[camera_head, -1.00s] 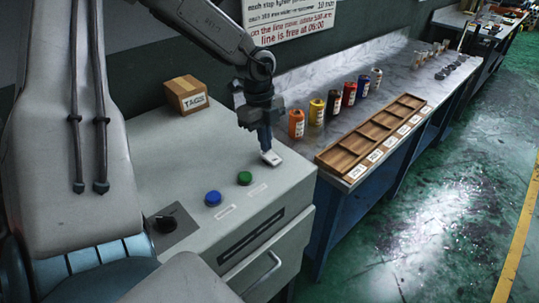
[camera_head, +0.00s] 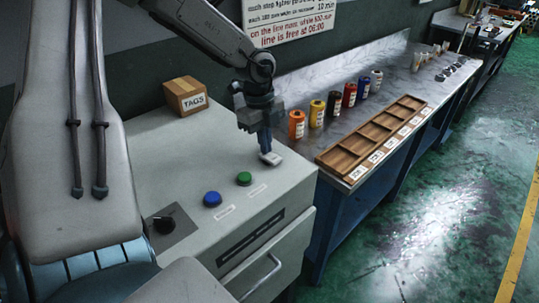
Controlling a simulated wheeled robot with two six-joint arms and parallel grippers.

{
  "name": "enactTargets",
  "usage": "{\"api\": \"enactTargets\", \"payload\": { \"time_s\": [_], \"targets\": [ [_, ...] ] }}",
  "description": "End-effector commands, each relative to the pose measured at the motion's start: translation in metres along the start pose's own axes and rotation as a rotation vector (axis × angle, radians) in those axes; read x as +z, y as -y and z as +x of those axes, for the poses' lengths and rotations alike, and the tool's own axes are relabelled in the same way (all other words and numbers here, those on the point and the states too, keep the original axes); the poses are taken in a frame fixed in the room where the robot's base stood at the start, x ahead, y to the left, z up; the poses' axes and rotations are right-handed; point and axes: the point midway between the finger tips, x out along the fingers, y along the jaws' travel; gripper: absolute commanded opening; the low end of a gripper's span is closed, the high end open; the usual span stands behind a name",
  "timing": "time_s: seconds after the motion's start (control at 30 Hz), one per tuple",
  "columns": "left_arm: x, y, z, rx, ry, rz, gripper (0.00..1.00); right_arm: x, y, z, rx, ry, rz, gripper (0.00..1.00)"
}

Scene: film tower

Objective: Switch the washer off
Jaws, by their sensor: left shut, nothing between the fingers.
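The washer appears to be the grey cabinet (camera_head: 150,150) with a sloping top. On its top are a blue button (camera_head: 212,199), a green button (camera_head: 244,178) and a black knob (camera_head: 165,224) on a dark plate. A small white piece (camera_head: 271,158), perhaps a switch, sits near the top's far right edge. My left gripper (camera_head: 265,149) is shut and empty, pointing down with its tips at this white piece. It seems to touch it, but the exact contact is hidden. My right gripper is out of view.
A cardboard box marked TAGS (camera_head: 186,96) stands at the cabinet's back. To the right, a bench (camera_head: 405,62) holds several coloured canisters (camera_head: 317,113) and a wooden divided tray (camera_head: 372,136). A drawer handle (camera_head: 262,277) projects from the cabinet front. The green floor at right is clear.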

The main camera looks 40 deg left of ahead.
Motion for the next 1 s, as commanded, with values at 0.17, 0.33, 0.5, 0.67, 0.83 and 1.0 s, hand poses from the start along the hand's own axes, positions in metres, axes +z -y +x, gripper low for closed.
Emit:
{"api": "enactTargets", "payload": {
  "time_s": [0.17,0.33,0.5,0.67,0.83,1.0],
  "targets": [
    [-0.002,0.001,-0.016,-0.002,0.001,0.001,0.0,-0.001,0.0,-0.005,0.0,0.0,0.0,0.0],
    [-0.004,0.001,-0.03,-0.002,0.0,0.0,0.0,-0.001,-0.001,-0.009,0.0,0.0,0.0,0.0],
    [-0.006,0.0,-0.043,-0.002,0.0,0.0,0.0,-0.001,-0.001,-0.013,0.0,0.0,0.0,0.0],
    [-0.008,0.0,-0.056,-0.002,0.001,0.0,0.0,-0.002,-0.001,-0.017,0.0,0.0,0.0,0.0],
    [-0.01,0.0,-0.065,-0.001,0.0,0.0,0.0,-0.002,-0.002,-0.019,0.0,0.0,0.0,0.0],
    [-0.01,0.0,-0.066,0.0,0.0,0.0,0.0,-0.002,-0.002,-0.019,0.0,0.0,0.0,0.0]
  ]
}}
